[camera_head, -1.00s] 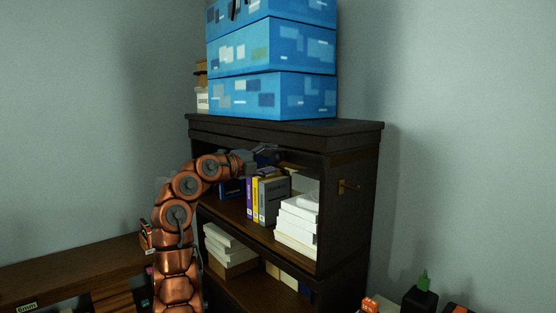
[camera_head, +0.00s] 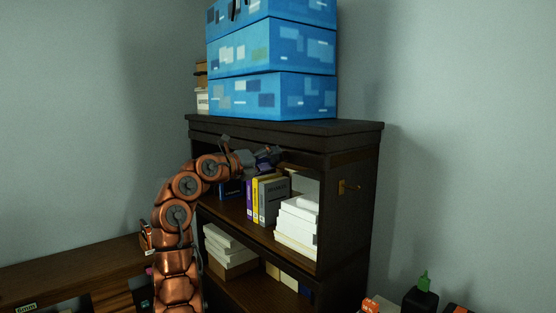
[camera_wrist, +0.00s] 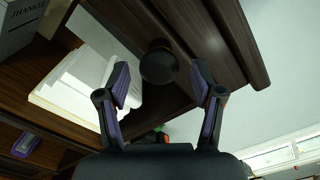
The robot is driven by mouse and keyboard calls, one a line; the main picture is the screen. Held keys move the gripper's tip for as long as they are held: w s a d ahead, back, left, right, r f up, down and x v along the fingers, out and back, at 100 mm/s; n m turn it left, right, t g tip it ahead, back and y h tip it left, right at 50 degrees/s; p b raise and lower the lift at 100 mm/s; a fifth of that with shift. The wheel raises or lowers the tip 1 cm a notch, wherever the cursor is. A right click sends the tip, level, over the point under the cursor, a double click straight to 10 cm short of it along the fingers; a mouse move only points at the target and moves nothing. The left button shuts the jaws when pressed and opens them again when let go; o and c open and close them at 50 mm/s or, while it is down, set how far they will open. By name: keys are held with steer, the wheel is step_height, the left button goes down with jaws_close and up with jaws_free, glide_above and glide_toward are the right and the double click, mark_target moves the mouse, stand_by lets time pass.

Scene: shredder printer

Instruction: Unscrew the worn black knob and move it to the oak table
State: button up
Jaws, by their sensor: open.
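The worn black knob (camera_wrist: 158,64) is a round dark disc in the wrist view, next to the dark wood of the bookcase's top edge. My gripper (camera_wrist: 162,80) is open, with one finger on each side of the knob and a visible gap to each; whether the knob lies at fingertip depth I cannot tell. In the head view my gripper (camera_head: 270,156) is just under the bookcase's top, at its front; I cannot make out the knob there. A brown wooden table (camera_head: 75,269) stands at the lower left, possibly the oak table.
The dark bookcase (camera_head: 342,225) holds books (camera_head: 272,200) and white paper stacks (camera_head: 297,222) close below my gripper. Blue boxes (camera_head: 272,95) are stacked on top. Several dark and orange items lie at the bottom right.

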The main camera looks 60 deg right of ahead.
steer(key=m, duration=0.3)
stand_by(0.4)
steer(key=shift+p+x, duration=0.45)
steer(key=shift+x, duration=0.75)
steer(key=shift+c, duration=0.4)
jaws_close()
